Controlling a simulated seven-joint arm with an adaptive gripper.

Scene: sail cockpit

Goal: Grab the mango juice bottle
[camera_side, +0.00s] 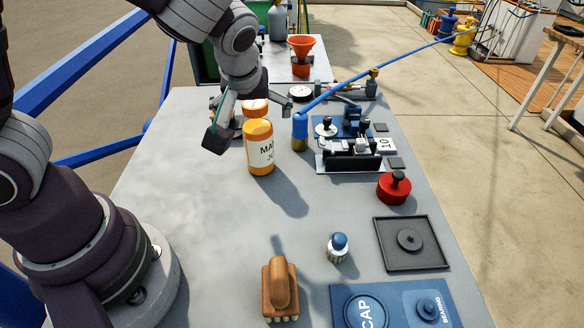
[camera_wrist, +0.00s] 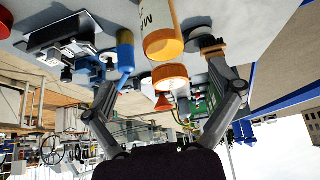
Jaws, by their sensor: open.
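The mango juice bottle (camera_side: 260,158) stands upright on the grey table, orange with a white label and an orange cap. In the wrist view, which is upside down, the bottle (camera_wrist: 163,42) is at top centre with its cap (camera_wrist: 170,77) towards me. My gripper (camera_side: 257,114) is open at the top of the bottle, its fingers spread wide to either side. In the wrist view my gripper (camera_wrist: 162,72) shows one finger left and one right of the cap, with clear gaps. The fingers are apart from the bottle. Part of its label is turned out of sight.
A red knob (camera_side: 394,188), black tray (camera_side: 385,257), blue-capped part (camera_side: 338,247) and wooden brush (camera_side: 280,288) lie nearer.

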